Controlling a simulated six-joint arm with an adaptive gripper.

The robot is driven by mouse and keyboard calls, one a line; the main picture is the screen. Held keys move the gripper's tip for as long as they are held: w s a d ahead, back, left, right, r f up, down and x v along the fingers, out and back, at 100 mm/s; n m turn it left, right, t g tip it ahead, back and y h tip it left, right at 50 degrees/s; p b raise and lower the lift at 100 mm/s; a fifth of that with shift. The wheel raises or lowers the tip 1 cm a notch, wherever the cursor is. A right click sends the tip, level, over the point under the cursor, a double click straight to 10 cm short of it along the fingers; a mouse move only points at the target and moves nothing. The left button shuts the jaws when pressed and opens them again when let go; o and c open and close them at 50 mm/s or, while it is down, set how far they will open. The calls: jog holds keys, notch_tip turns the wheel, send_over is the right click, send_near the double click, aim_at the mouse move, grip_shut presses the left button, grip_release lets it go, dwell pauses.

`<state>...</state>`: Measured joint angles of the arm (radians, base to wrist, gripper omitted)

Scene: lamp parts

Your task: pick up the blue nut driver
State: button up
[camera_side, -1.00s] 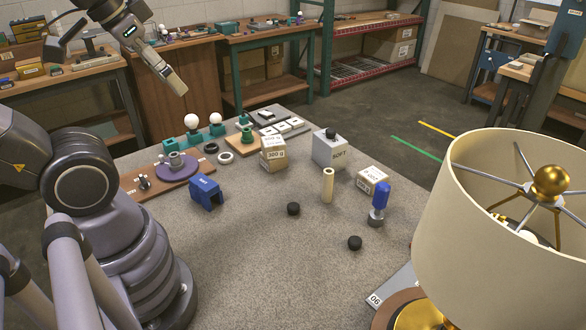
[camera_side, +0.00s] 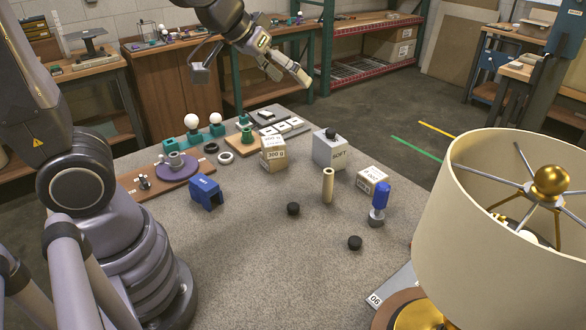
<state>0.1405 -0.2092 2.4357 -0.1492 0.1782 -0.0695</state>
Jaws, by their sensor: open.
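The blue nut driver (camera_side: 380,197) stands upright on the right part of the grey table (camera_side: 260,250), blue handle up, with its dark grey lower end on the tabletop. My gripper (camera_side: 292,79) is high up at the top middle of the picture, above and behind the table's far edge in this view. It is open and empty, angled down to the right, well apart from the nut driver.
A beige post (camera_side: 328,186) and a labelled box (camera_side: 371,180) stand close to the driver. A grey block (camera_side: 330,150) stands behind. Black knobs (camera_side: 355,243) lie in front. A large lamp shade (camera_side: 490,240) rises at right. The table's front middle is clear.

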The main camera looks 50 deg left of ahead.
jog(key=w+d+f+n+t+y, duration=0.15)
jog(key=w+d+f+t, duration=0.35)
jog(key=w+f, duration=0.95)
jog(key=t, duration=0.2)
send_near(378, 193)
jog(key=w+r, duration=0.3)
jog(key=s+f+m+t, duration=0.3)
jog(key=s+f, duration=0.2)
jog(key=f, duration=0.1)
jog(key=shift+h, duration=0.25)
jog(key=w, duration=0.8)
jog(key=shift+w+d+r, duration=0.2)
jog(key=shift+r, duration=0.05)
jog(key=w, duration=0.5)
jog(key=shift+a, duration=0.3)
jog(key=shift+c, duration=0.3)
grip_shut()
